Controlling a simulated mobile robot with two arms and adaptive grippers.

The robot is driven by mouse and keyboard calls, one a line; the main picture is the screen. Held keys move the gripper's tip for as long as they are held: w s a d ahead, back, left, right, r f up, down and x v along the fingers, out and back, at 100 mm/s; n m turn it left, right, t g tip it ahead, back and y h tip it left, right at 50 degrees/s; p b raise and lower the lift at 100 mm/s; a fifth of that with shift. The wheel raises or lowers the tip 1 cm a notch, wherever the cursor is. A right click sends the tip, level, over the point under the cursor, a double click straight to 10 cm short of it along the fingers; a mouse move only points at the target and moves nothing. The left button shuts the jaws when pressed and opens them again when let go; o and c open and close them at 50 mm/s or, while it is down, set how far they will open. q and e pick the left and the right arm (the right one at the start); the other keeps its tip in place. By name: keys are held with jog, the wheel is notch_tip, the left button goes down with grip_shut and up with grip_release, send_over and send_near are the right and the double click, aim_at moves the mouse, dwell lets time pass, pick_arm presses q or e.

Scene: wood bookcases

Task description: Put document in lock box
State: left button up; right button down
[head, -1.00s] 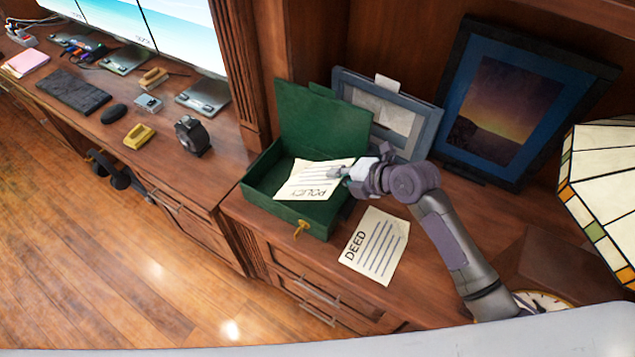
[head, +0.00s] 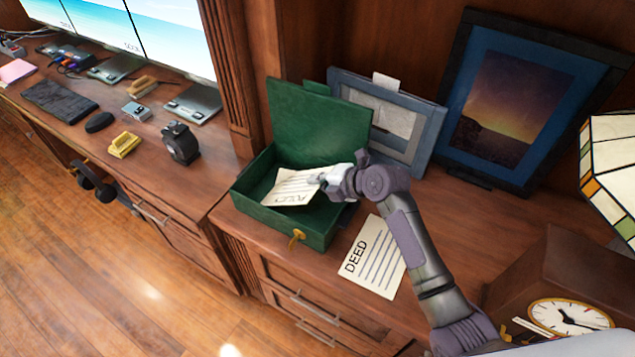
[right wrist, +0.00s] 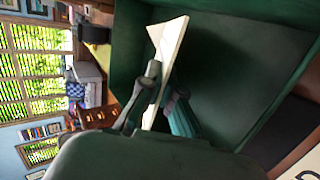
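The green lock box (head: 283,223) stands on the wood desk with its lid (head: 318,122) raised and a brass key in its front. My right gripper (head: 318,180) is over the box's opening, shut on the policy document (head: 290,188), which is tilted inside the opening. In the right wrist view the fingers (right wrist: 160,95) pinch the paper (right wrist: 168,45) edge-on, with the dark green box interior beyond it. The deed document (head: 372,258) lies flat on the desk to the right of the box. My left gripper is not in view.
A grey framed picture (head: 425,140) leans close behind the box, and a larger blue frame (head: 458,135) stands to its right. A clock (head: 570,318) and a stained-glass lamp (head: 612,165) are at the right. A lower desk with monitors and small items is at left.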

jog(key=c, duration=1.9)
grip_release()
jog(key=shift+f, duration=0.2)
jog(key=o, duration=0.6)
jog(key=shift+r, duration=0.2)
jog(key=b+v, duration=0.1)
jog(key=v, duration=0.6)
jog(key=shift+s+d+r, duration=0.1)
jog(key=shift+d+r, duration=0.05)
jog(key=shift+r, duration=0.05)
